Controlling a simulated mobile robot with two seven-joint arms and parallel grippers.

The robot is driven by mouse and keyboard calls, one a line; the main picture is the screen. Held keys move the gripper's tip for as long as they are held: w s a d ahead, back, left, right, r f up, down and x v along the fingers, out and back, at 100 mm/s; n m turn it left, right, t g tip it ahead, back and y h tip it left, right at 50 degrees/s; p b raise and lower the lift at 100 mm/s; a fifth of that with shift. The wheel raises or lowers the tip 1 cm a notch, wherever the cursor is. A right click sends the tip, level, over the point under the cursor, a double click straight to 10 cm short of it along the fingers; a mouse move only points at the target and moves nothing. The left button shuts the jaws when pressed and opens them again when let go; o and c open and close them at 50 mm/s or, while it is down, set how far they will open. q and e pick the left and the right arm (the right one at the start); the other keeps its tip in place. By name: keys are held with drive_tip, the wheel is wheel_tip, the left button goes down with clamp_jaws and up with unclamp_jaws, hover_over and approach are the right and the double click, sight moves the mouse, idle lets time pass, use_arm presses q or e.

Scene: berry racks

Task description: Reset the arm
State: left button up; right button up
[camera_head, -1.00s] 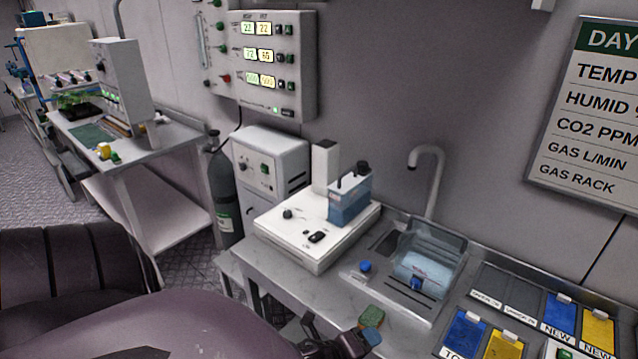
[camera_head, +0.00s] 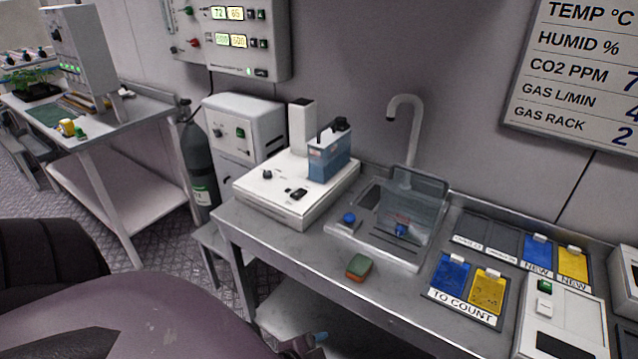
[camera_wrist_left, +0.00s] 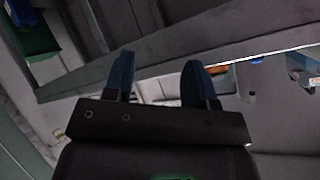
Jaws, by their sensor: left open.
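My left arm comes in from the left, with its large dark links filling the lower left of the head view. My left gripper (camera_head: 308,346) shows only partly at the bottom edge there, below and in front of the steel bench (camera_head: 290,250). In the left wrist view its two blue-tipped fingers (camera_wrist_left: 158,78) stand apart with nothing between them. That view looks up past the underside of a bench frame. My right gripper is not in view.
A green and brown sponge (camera_head: 359,267) lies near the bench's front edge. A grey gas cylinder (camera_head: 200,165) stands left of the bench.

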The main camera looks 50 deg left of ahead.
use_arm(q)
drive_tip(key=shift+s+f+n, duration=0.2)
drive_tip(key=shift+s+n, duration=0.05)
drive_tip(key=shift+n, duration=0.05)
